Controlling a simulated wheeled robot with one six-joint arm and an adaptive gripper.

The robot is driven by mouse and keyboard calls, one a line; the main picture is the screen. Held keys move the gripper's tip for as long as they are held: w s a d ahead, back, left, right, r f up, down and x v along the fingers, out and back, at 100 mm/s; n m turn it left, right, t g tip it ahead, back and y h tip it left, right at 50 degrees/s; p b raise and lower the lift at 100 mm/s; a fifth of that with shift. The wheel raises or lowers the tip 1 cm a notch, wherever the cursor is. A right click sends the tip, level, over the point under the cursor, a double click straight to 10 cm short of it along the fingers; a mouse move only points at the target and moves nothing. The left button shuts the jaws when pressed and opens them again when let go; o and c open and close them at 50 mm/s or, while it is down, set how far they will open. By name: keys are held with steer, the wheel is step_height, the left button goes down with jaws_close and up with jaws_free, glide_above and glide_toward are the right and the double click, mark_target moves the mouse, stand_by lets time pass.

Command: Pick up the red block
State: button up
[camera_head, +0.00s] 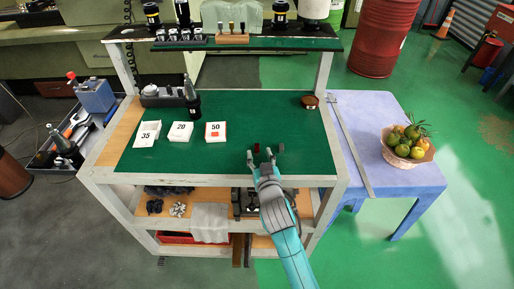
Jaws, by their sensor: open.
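A small dark red block (257,147) lies on the green top of the cart (240,110), near its front edge. My gripper (265,154) is at the front edge of the cart top, with its fingers pointing away from me and spread apart. The block shows at the fingertips, closer to the left finger. The gripper looks empty. Whether the block lies between the fingers or just beyond them, and whether a finger touches it, I cannot tell.
White boxes marked 35 (147,135), 20 (180,132) and 50 (215,131) stand left of my gripper. A dark tool holder (193,105) stands behind them. A small round brown object (309,102) sits back right. A blue table (385,125) with a fruit basket (408,152) adjoins the cart.

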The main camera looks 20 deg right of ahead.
mark_target(257, 148)
steer(key=shift+x, duration=1.4)
jaws_close()
steer(key=shift+r, duration=0.1)
